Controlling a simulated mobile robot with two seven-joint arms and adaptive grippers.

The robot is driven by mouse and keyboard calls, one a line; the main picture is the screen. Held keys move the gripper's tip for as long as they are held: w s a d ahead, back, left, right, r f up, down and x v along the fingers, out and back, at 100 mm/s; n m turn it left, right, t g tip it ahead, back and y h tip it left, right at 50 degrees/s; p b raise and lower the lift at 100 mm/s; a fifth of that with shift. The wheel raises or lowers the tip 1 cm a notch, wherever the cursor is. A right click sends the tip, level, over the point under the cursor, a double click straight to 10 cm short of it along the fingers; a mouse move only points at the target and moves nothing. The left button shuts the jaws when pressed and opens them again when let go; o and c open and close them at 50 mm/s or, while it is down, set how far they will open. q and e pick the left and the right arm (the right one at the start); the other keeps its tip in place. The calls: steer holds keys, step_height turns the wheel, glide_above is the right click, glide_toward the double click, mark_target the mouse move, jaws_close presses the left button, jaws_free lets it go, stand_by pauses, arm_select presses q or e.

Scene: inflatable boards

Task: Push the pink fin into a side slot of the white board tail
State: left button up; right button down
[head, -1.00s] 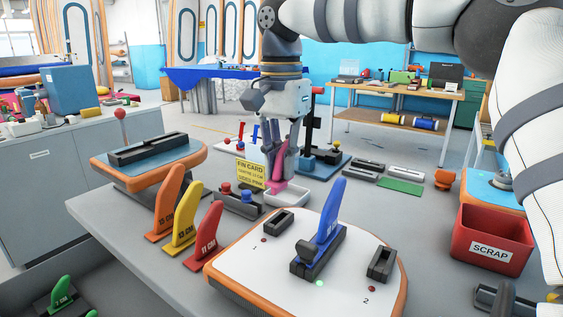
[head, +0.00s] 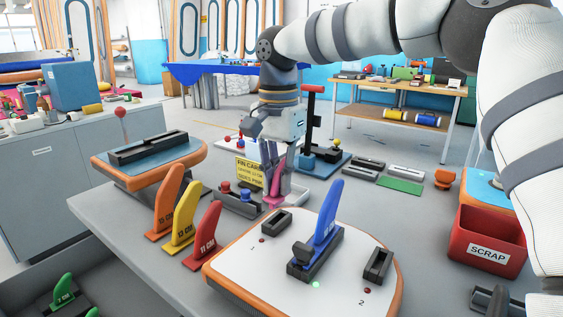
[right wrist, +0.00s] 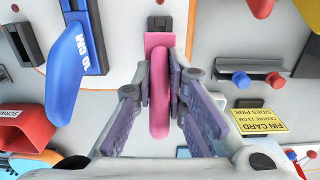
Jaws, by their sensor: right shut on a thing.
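The white board tail (head: 235,268) with an orange rim lies on the table. A blue fin (head: 327,215) stands in its middle black box. Side slot 1 (head: 272,222) is at the far left and side slot 2 (head: 378,263) at the right; both look empty. My right gripper (head: 277,193) is shut on the pink fin (head: 275,202), just behind the board near slot 1. In the right wrist view the pink fin (right wrist: 160,92) is between the fingers, its flat base (right wrist: 158,40) close to a dark slot (right wrist: 158,22). My left gripper is not in view.
Orange (head: 165,205), yellow (head: 184,212) and red (head: 205,238) fins stand left of the board. A yellow fin card (head: 248,172) and a red scrap bin (head: 488,240) are nearby. A blue board (head: 150,160) with a black box lies at the back left.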

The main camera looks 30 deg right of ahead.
mark_target(279, 203)
steer(key=shift+f, duration=0.85)
stand_by(0.3)
steer(key=shift+f, duration=1.6)
stand_by(0.7)
steer(key=c, duration=1.5)
jaws_free()
steer(key=shift+c, duration=0.2)
step_height(279, 203, up, 12)
